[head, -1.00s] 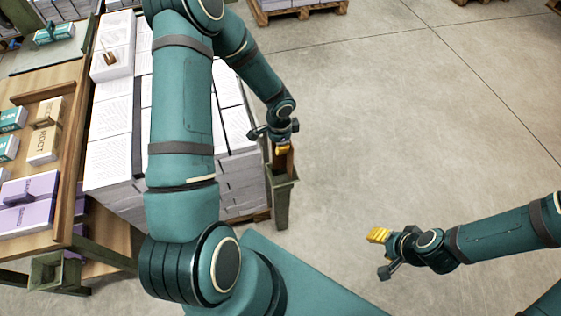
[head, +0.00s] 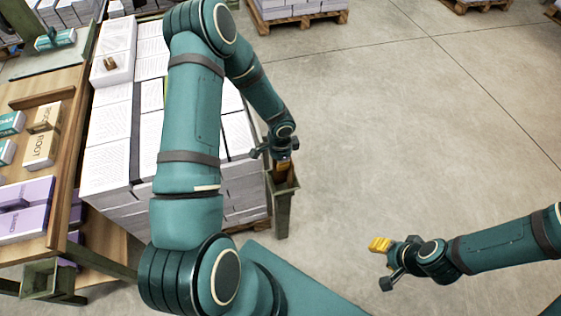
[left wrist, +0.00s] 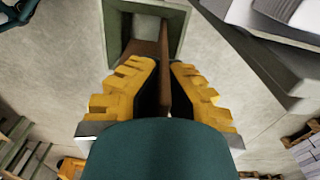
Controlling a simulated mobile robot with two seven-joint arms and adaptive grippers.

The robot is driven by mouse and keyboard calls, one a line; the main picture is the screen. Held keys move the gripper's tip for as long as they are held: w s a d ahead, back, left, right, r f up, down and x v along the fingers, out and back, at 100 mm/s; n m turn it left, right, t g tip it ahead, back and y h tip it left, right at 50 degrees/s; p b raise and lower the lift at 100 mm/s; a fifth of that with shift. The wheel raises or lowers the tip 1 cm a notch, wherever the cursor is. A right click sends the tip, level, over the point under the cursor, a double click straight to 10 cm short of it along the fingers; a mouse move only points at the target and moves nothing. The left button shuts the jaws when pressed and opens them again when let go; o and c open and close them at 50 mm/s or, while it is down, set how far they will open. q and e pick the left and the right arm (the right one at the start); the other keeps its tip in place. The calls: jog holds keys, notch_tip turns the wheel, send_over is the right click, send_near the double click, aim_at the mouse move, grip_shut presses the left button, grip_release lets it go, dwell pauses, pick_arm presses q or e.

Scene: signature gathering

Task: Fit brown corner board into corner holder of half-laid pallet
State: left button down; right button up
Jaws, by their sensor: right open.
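The brown corner board (left wrist: 164,75) stands between the yellow fingers of my left gripper (left wrist: 165,85), which is shut on it. In the head view the left gripper (head: 282,160) is just above the green corner holder (head: 280,218), at the near right corner of the half-laid pallet (head: 248,224). The board's lower part reaches into the holder's open mouth, whose rim shows in the left wrist view (left wrist: 112,40). Its bottom end is hidden, so I cannot tell how deep it sits. My right gripper (head: 381,245) is open and empty over bare floor.
White printed stacks (head: 108,128) fill the pallet beside my left arm. A wooden bench (head: 62,205) with small boxes is at the left. Another green holder (head: 40,279) is at lower left. The floor (head: 420,130) on the right is clear.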

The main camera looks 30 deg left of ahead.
pick_arm(q)
jog(key=c, duration=1.1)
grip_release()
jog(key=shift+c, duration=0.2)
notch_tip(320, 180, up, 12)
jog(key=p, duration=0.4)
jog(key=shift+r, duration=0.2)
jog(key=s+d+f+n+t+h, duration=0.1)
jog(key=s+d+f+n, duration=0.1)
jog(key=s+d+n, duration=0.3)
jog(key=s+d+f+n+h, duration=0.2)
jog(key=s+d, duration=0.5)
jog(key=d, duration=0.7)
jog(key=f+n, duration=0.1)
jog(key=n, duration=0.1)
jog(key=shift+d+n+t+h, duration=0.2)
jog(key=shift+n+t+h, duration=0.1)
jog(key=shift+n+t, duration=0.1)
jog(key=shift+w, duration=0.1)
